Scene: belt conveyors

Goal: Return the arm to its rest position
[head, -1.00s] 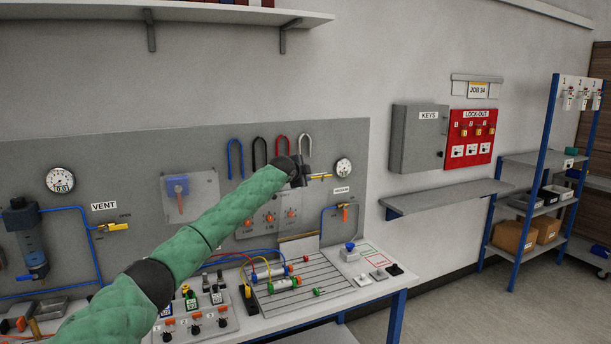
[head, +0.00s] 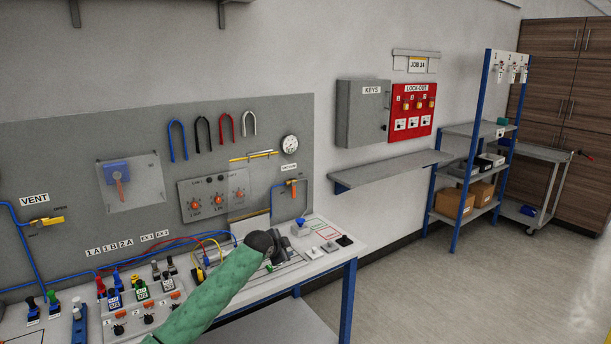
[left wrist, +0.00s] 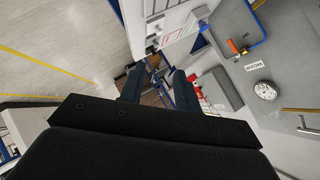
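My left arm (head: 222,290), in a green sleeve, reaches up from the bottom of the head view over the workbench. Its left gripper (head: 279,252) is dark, small and partly hidden behind the black wrist, in front of the bench's striped area. In the left wrist view the two dark fingers of the left gripper (left wrist: 160,74) stand apart with nothing between them. My right arm and right gripper are in neither view.
The workbench (head: 334,258) carries valves, tubes and switches below a grey panel (head: 80,140) with gauges and hooks. A wall shelf (head: 390,170) sits beneath the key cabinet (head: 362,113). A blue rack (head: 470,150) stands further right. The floor (head: 450,290) at right is clear.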

